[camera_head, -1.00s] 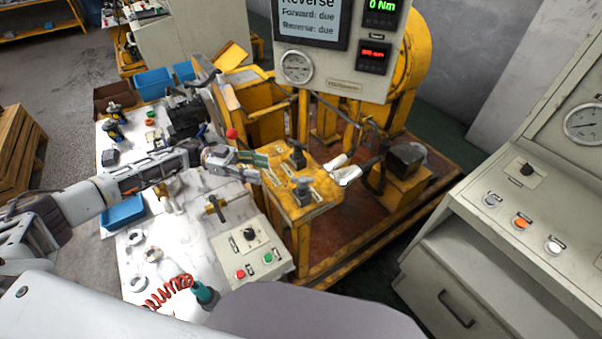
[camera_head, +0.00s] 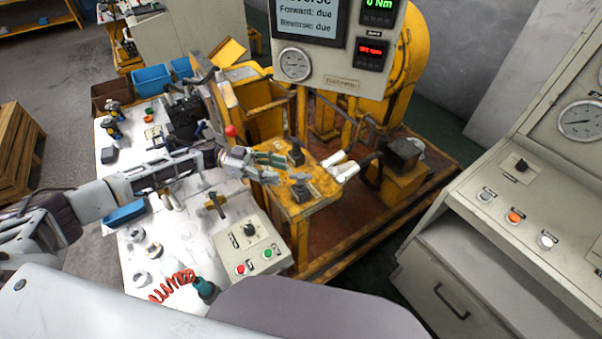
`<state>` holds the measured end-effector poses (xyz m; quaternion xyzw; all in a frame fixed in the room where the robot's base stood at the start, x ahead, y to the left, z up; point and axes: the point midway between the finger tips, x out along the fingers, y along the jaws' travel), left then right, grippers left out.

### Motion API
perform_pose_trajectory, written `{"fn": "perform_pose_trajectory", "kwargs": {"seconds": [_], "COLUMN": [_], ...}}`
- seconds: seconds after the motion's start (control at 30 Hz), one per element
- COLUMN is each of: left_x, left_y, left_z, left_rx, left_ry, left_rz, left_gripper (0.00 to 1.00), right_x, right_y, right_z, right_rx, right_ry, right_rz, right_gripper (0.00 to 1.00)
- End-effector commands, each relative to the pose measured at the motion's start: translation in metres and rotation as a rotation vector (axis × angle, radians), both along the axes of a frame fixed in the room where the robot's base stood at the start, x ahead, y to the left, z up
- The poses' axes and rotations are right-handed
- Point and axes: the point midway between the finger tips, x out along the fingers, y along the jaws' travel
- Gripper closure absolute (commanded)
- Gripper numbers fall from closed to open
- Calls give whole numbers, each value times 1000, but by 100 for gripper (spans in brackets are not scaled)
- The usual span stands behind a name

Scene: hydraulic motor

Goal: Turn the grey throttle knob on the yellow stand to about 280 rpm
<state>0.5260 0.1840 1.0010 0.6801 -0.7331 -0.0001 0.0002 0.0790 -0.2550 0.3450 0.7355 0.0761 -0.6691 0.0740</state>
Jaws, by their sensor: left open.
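The yellow stand (camera_head: 312,207) is in the middle of the head view. The grey throttle knob (camera_head: 301,193) sits on its top, near the front, partly covered by a fingertip of my left gripper. A dark lever (camera_head: 296,155) stands behind it on the same top. My left gripper (camera_head: 290,169) comes in from the left, open, with its fingers over the stand top between the lever and the knob. Whether a finger touches the knob cannot be told. A red readout (camera_head: 371,52) is lit on the panel, its digits too blurred to read. My right gripper is out of view.
A white workbench (camera_head: 190,235) with tools and a button box (camera_head: 248,245) lies left of the stand. A red-ball lever (camera_head: 231,130) rises behind my left gripper. White-handled levers (camera_head: 343,168) are right of the stand. A grey console (camera_head: 480,235) stands at the right.

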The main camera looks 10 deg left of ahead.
Motion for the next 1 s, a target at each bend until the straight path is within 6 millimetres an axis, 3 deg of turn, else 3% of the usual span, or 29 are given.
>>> {"fn": "perform_pose_trajectory", "kwargs": {"seconds": [0.5,1.0], "left_x": [-5,-6], "left_y": [-66,-80], "left_z": [1,0], "left_rx": [-1,0], "left_ry": [0,0], "left_rz": [-2,0], "left_gripper": [54,54], "right_x": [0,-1], "right_y": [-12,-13], "right_z": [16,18], "right_rx": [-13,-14], "right_ry": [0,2], "right_rz": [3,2], "right_gripper": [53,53]}}
